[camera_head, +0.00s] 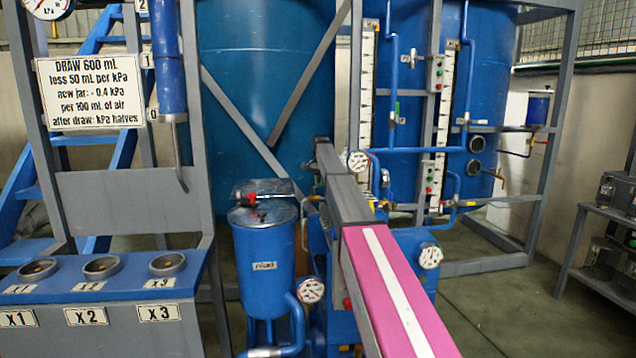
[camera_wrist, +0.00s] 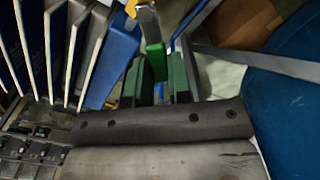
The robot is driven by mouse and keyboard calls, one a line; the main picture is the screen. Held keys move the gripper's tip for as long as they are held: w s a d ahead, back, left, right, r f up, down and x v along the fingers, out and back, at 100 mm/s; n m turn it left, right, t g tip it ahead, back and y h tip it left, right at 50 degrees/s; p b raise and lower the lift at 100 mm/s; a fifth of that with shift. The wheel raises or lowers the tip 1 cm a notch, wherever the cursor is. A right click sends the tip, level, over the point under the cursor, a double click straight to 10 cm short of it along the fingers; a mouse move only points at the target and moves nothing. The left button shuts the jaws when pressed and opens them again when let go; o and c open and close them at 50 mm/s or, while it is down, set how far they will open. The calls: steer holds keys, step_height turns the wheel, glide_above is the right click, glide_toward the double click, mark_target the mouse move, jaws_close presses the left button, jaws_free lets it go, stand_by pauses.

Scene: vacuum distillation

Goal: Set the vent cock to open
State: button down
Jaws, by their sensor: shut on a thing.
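In the wrist view my gripper (camera_wrist: 155,90) has two dark fingers with green pads. Between them is a green-ended lever (camera_wrist: 154,62) with a pale metal upper part, and the fingers are shut on it. It looks like the vent cock's handle, but the cock's body and its open or closed position cannot be made out. In the head view my pink and grey arm reaches toward the blue tanks and hides my gripper and the lever.
A blue pot (camera_head: 265,262) with a dark lid and red knob stands left of my arm. Gauges (camera_head: 429,256) and pipes (camera_head: 447,189) crowd the right side. A blue-topped stand (camera_head: 120,284) with round holes is at left. Floor at right (camera_head: 505,310) is clear.

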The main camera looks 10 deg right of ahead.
steer(key=shift+s+d+m, duration=0.25)
steer(key=shift+s+m, duration=0.3)
steer(key=shift+m, duration=0.8)
steer(key=shift+s+d+m, duration=0.25)
steer(key=shift+s+m, duration=0.35)
steer(key=shift+m, duration=0.8)
steer(key=shift+s+d+m, duration=0.25)
steer(key=shift+s+m, duration=0.3)
steer(key=shift+m, duration=0.8)
steer(key=c, duration=1)
jaws_free()
steer(key=shift+c, duration=0.2)
steer(key=shift+r, duration=0.15)
step_height(320, 180, up, 11)
steer(key=shift+f, duration=0.2)
steer(key=shift+s, duration=0.1)
